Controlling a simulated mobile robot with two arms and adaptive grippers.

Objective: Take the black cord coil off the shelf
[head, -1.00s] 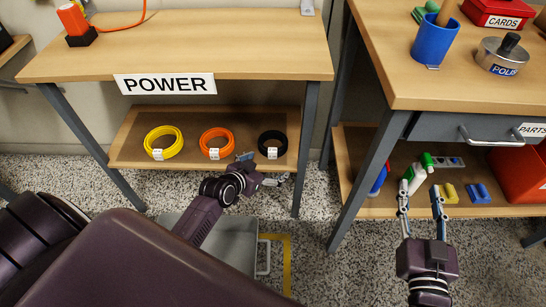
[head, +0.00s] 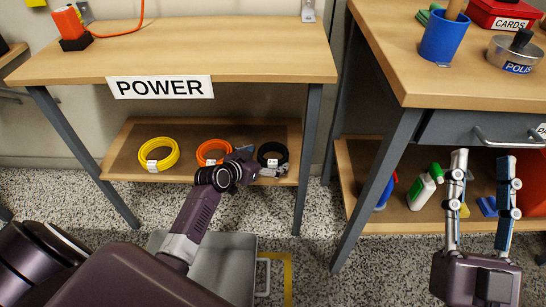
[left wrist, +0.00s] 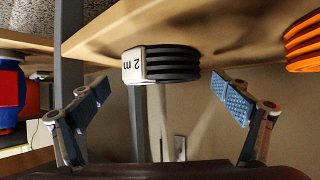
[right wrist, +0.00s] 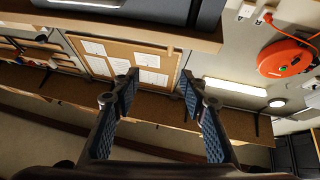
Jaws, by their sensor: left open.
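The black cord coil (head: 272,154) lies at the right end of the low shelf (head: 125,168) under the POWER table. In the left wrist view the coil (left wrist: 173,64) shows stacked black loops and a white tag (left wrist: 134,65) reading "2 m". My left gripper (head: 262,163) is at the shelf's front edge by the coil and partly covers it. In the left wrist view its open fingers (left wrist: 163,98) stand apart, with the coil ahead between them and not held. My right gripper (head: 481,172) is open and empty, in front of the right table's lower shelf.
An orange coil (head: 212,149) lies close left of the black one, partly behind my left gripper. A yellow coil (head: 160,154) is further left. A table leg (head: 307,150) stands just right of the black coil. A grey bin (head: 225,265) is on the floor below.

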